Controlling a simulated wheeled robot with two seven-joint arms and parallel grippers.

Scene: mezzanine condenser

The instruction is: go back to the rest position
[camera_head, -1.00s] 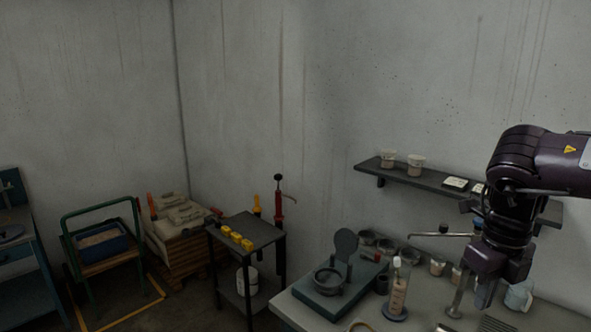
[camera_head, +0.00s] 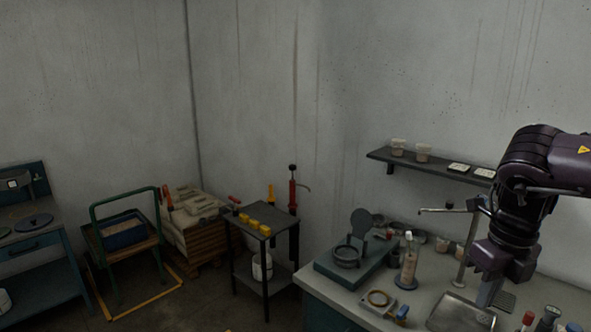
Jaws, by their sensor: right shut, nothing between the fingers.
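My right gripper (camera_head: 494,285) hangs from my dark arm, which comes in from the right edge of the head view. It points down in front of the pale bench (camera_head: 346,297), near the sink (camera_head: 461,314). Its fingers are shut with nothing between them. Part of the tap and the bench behind it are hidden by the gripper and arm. My left gripper and left arm are not in view.
The bench holds a teal device (camera_head: 352,262), a clear cylinder (camera_head: 408,265) and several small containers. A wall shelf (camera_head: 430,165) is above. A small dark table (camera_head: 262,228), a green-framed cart (camera_head: 125,240) and a blue workbench (camera_head: 35,255) stand left. Some floor between them is clear.

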